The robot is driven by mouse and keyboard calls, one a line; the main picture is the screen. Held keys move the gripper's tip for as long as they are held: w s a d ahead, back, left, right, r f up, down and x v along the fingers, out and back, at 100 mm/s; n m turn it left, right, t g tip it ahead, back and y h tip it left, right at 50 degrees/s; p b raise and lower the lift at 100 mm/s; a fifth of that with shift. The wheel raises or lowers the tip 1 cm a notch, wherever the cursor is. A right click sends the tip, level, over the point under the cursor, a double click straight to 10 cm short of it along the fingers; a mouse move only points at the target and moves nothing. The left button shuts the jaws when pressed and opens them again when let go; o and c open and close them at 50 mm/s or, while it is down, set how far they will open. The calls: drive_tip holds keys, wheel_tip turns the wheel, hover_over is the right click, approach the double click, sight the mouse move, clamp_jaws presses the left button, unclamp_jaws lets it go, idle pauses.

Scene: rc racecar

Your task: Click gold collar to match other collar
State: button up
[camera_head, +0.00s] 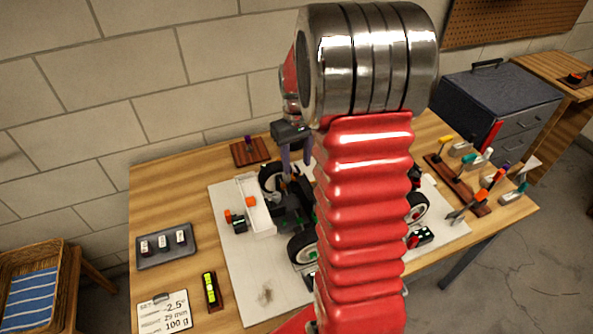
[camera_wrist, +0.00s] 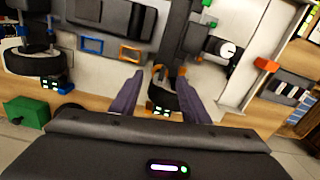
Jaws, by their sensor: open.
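The race car stands on a pale board, with its black wheel (camera_head: 303,247) in the head view, partly hidden behind my red arm. My gripper (camera_head: 297,168) is over the car's rear left part, fingers pointing down. In the wrist view my gripper (camera_wrist: 160,79) is open, its two purple fingers apart on either side of a black tyre (camera_wrist: 163,99). Small gold-orange parts (camera_wrist: 157,70) show by the fingertips, probably a collar; contact cannot be told. An orange-gold frame (camera_wrist: 130,53) and a blue frame (camera_wrist: 91,46) lie farther off. I cannot tell which part is the matching collar.
The pale board (camera_head: 240,290) lies on the wooden table. A grey tray (camera_head: 167,246) with small blocks, a card (camera_head: 165,312) reading -2.5°, 29 mm, 100 g, and a yellow level (camera_head: 210,289) are at left. Tool racks (camera_head: 457,184) stand at right. Bare table shows at front left.

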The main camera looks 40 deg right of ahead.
drive_tip(key=shift+f, duration=2.1)
drive_tip(key=c, duration=1.1)
